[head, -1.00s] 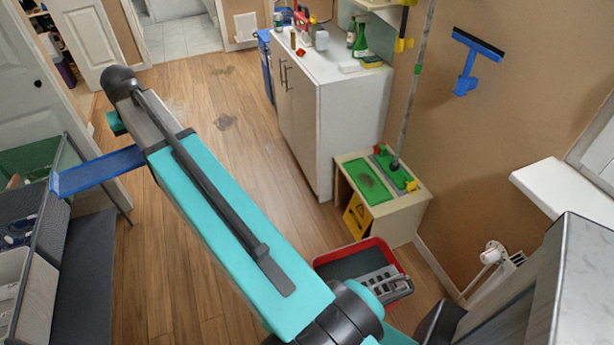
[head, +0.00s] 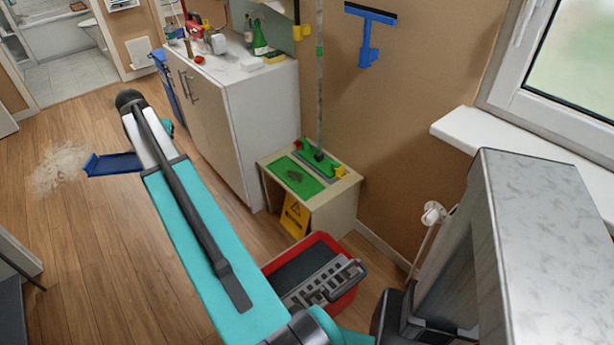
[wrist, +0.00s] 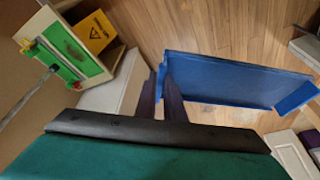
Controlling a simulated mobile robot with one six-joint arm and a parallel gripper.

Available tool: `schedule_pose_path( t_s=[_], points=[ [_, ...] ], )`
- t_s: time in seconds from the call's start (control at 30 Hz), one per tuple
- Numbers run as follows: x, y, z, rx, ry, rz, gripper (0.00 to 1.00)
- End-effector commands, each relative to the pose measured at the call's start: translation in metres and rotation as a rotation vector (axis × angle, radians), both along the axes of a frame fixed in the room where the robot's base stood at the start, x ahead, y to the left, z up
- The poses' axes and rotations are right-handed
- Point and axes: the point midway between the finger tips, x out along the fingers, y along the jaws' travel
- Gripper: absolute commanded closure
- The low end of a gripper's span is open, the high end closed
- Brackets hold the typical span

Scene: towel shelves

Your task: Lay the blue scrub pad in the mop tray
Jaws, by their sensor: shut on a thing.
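The blue scrub pad (head: 112,163) is a flat blue piece sticking out left of my arm in the head view. In the wrist view the pad (wrist: 230,80) is large, with a raised strip at its right end. My gripper (wrist: 162,80) is shut on its left end and holds it above the wooden floor. The fingers are hidden behind my arm in the head view. A low wooden stand (head: 340,198) has two green insets on top; the far one, likely the mop tray (head: 327,160), has the mop pole in it. The near green inset (head: 297,177) has a dark smudge.
A red bucket (head: 343,300) with a grey wringer stands in front of the stand. A white cabinet (head: 222,125) with bottles on top is behind it. A window sill (head: 470,140) juts from the right wall. A pale smudge (head: 60,168) marks the open floor at left.

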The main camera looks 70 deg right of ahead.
Motion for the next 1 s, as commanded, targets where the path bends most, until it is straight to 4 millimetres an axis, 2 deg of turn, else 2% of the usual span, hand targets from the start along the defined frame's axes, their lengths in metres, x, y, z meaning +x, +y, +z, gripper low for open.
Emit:
schedule_pose_path(
  t_s=[0.03, 0.4, 0.67, 1.0],
  points=[
    [-0.009, -0.018, -0.016, 0.001, 0.002, -0.037, 1.0],
    [-0.083, -0.121, -0.083, -0.001, 0.003, -0.295, 1.0],
    [-0.144, -0.185, -0.131, -0.003, 0.004, -0.469, 1.0],
    [-0.235, -0.257, -0.193, -0.01, 0.005, -0.692, 1.0]
  ],
)
